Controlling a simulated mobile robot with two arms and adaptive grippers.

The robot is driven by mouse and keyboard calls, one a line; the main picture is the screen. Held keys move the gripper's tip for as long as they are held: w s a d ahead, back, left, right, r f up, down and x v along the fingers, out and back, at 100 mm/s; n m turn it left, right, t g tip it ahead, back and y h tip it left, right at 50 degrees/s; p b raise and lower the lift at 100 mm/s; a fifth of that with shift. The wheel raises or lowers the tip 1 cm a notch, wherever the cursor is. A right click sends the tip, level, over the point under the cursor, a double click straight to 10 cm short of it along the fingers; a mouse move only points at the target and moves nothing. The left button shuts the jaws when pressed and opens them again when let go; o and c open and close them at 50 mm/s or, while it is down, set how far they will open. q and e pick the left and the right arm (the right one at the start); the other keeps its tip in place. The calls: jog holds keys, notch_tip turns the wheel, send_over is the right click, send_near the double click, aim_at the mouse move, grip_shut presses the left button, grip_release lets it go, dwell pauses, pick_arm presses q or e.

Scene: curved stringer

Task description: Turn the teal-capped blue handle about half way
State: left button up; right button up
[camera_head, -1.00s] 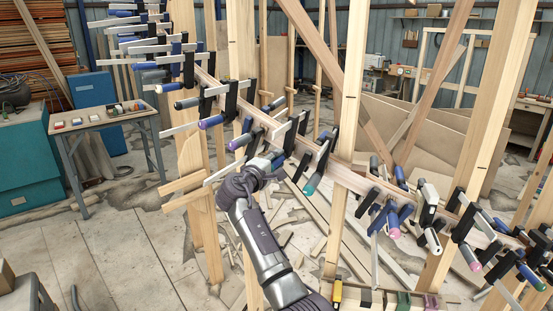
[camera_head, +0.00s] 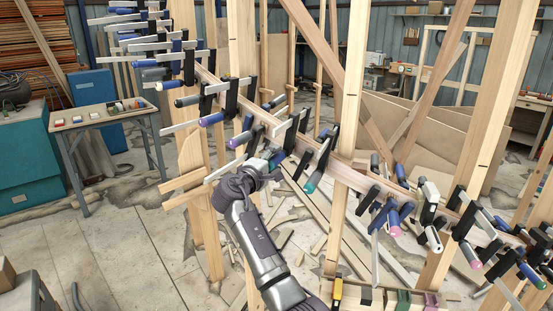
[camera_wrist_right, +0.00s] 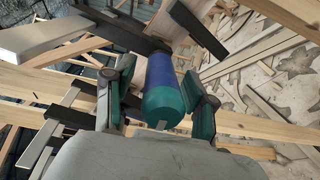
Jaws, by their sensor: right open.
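The teal-capped blue handle (camera_wrist_right: 165,88) fills the middle of the right wrist view, its teal end towards my palm and its blue part farther off. My right gripper (camera_wrist_right: 160,100) is open, with one finger on each side of the handle. A gap shows between the handle and the right finger; the left finger is close, and I cannot tell if it touches. In the head view my right gripper (camera_head: 270,161) is at the clamp row and partly covers this handle (camera_head: 278,156). My left gripper is out of view.
Clamps with blue, purple and pink-ended handles line the curved wooden strip (camera_head: 345,175) on both sides. Another teal-ended handle (camera_head: 313,182) hangs just right of my gripper. Upright posts (camera_head: 347,130) stand close by.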

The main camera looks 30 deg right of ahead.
jog(key=v, duration=1)
jog(key=shift+a, duration=0.25)
jog(key=shift+s, duration=0.1)
jog(key=shift+v, duration=2.5)
